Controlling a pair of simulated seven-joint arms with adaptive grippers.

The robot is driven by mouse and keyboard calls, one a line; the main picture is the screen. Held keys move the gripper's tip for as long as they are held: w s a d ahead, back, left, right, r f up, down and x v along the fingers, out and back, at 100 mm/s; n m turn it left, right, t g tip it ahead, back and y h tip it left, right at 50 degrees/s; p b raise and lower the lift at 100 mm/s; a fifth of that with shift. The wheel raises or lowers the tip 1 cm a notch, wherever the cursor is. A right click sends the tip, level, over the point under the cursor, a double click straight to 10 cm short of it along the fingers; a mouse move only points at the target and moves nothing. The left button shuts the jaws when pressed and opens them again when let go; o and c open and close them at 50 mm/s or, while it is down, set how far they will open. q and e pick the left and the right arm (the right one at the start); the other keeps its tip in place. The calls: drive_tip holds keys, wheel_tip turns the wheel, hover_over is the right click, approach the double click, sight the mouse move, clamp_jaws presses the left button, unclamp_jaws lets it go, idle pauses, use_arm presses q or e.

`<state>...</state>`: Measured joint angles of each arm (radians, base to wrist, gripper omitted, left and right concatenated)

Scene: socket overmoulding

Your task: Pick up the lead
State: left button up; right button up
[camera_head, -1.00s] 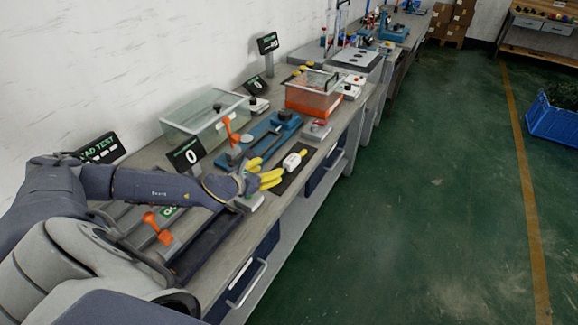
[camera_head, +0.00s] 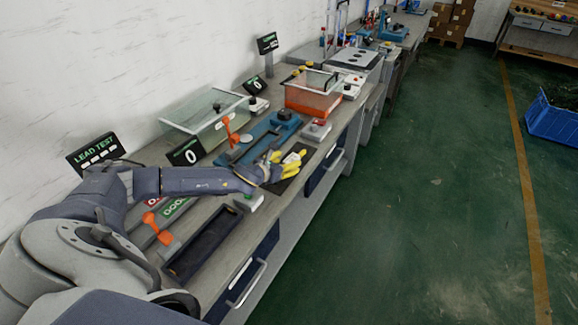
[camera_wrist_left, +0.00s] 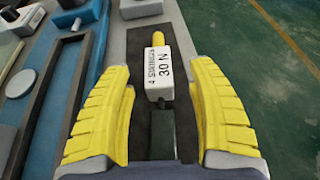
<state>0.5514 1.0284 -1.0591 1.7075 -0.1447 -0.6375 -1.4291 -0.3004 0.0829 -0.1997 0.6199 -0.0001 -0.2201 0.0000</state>
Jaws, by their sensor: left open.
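A white block (camera_wrist_left: 160,72) printed "30 N" and "4 seconds", with a yellow tip and a dark stem, lies on a dark mat (camera_wrist_left: 137,45). I cannot tell for sure whether it is the lead; no other lead can be made out. It shows partly in the head view (camera_head: 293,157), where my gripper covers some of it. My left gripper (camera_wrist_left: 159,68) has yellow ribbed fingers, open, one on each side of the block and stem, with gaps visible between. In the head view the left gripper (camera_head: 290,162) is over the mat. My right gripper is not in view.
A blue fixture (camera_head: 262,135) stands left of the mat. A clear bin (camera_head: 207,122), an orange-filled bin (camera_head: 313,95) and a small counter display (camera_head: 186,152) stand behind. A long dark tray (camera_head: 203,245) lies nearer me. The green floor is open at right.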

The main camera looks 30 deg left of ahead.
sight(290, 159)
use_arm(q)
drive_tip(key=shift+x, duration=2.45)
drive_tip(key=shift+a, duration=0.15)
drive_tip(key=shift+c, duration=0.5)
clamp_jaws()
drive_tip(key=shift+r, duration=0.1)
